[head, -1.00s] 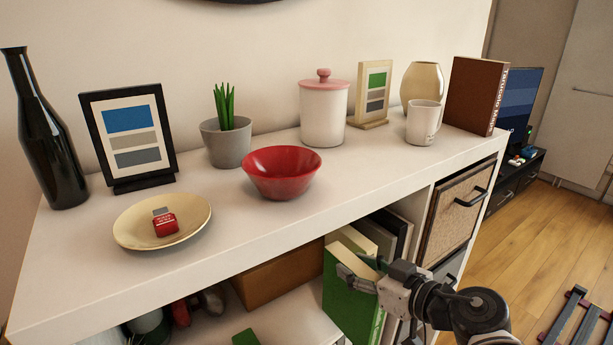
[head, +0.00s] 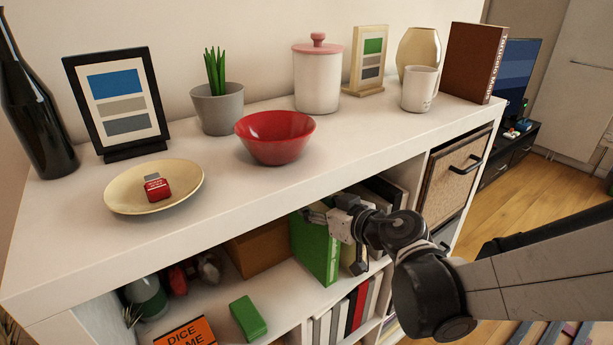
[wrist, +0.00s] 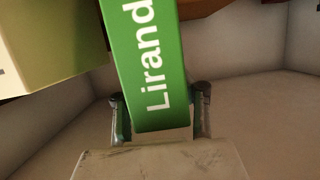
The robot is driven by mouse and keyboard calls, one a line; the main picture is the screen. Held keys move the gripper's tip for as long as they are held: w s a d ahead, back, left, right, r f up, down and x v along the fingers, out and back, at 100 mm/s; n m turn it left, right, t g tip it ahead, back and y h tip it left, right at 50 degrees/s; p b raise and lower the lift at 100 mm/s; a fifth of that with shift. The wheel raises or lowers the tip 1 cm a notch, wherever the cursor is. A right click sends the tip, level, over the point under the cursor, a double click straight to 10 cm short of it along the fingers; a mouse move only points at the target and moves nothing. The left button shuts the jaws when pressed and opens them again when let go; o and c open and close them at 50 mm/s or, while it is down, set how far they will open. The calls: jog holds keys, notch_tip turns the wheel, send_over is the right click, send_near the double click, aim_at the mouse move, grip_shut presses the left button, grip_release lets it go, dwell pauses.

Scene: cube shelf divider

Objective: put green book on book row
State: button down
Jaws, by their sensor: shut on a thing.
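The green book (head: 314,250) stands in the upper open compartment of the white shelf, its bottom close to the compartment floor; I cannot tell whether it touches. My gripper (head: 322,215) is shut on its upper part. In the wrist view the green book (wrist: 150,60) shows white spine lettering "Lirand", with one finger of my gripper (wrist: 160,115) on each side. Several upright books (head: 384,192) stand to its right, partly hidden by my arm. A pale olive book-like block (wrist: 50,45) is close on the left in the wrist view.
A brown box (head: 258,248) stands left of the green book. Another row of books (head: 350,308) stands in the compartment below. A small green box (head: 248,316) and an orange game box (head: 187,334) lie lower left. The shelf top overhangs my gripper.

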jog(key=shift+s+f+b, duration=0.1)
jog(key=shift+f+b, duration=0.5)
jog(key=shift+f, duration=1.25)
jog(key=c, duration=1.3)
grip_release()
jog(key=p+v, duration=0.2)
jog(key=v, duration=1)
jog(key=shift+p, duration=0.3)
